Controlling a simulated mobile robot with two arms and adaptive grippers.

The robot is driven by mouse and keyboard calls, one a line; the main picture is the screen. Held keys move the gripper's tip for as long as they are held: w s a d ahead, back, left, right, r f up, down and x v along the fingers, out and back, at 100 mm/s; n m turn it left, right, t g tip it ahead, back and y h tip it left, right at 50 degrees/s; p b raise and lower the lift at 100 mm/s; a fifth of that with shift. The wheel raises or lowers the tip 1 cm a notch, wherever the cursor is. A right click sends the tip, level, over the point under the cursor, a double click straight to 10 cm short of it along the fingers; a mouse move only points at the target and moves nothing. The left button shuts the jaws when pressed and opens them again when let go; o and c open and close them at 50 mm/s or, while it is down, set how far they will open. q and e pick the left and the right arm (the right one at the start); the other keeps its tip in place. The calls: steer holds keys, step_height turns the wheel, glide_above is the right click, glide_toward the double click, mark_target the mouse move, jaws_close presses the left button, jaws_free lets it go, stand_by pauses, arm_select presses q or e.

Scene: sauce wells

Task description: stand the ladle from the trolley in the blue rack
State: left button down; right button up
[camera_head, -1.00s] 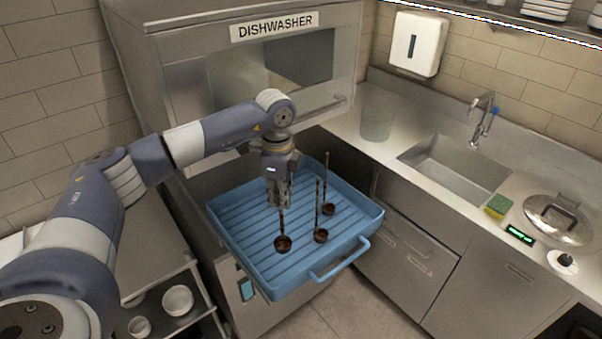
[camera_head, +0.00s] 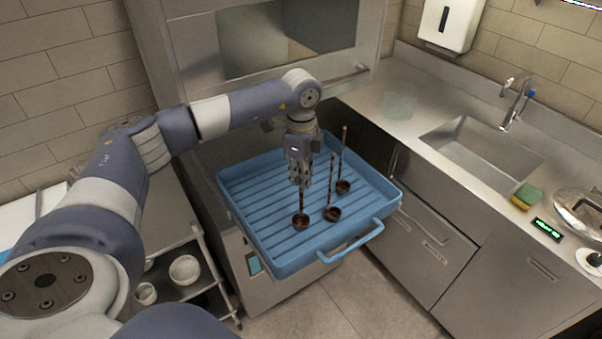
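The blue rack (camera_head: 240,222) is a ribbed tray with a front handle, held out in front of the dishwasher. Three dark brown ladles are at the rack. The left ladle (camera_head: 300,221) has its handle running up between the fingers of my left gripper (camera_head: 300,182), which looks closed around it. The middle ladle (camera_head: 332,213) and the right ladle (camera_head: 343,187) stand upright beside it, apart from the gripper. Whether the left ladle's bowl touches the rack floor is hard to tell. My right gripper is not in view.
A steel trolley (camera_head: 205,280) with white bowls (camera_head: 185,269) stands at the lower left. The dishwasher (camera_head: 200,60) is behind the rack. To the right are the counter, a sink (camera_head: 475,150), a sponge (camera_head: 526,196) and a pan lid (camera_head: 580,212).

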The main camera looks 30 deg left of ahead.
arm_select(q)
steer(key=shift+s+f+b, duration=0.1)
steer(key=shift+f+b, duration=1.5)
steer(key=shift+f, duration=1.05)
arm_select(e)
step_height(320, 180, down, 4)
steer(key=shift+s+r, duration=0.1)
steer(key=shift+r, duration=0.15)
arm_select(q)
steer(key=shift+f, duration=0.2)
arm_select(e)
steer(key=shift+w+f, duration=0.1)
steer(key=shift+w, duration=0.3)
arm_select(q)
steer(key=c, duration=1.7)
jaws_free()
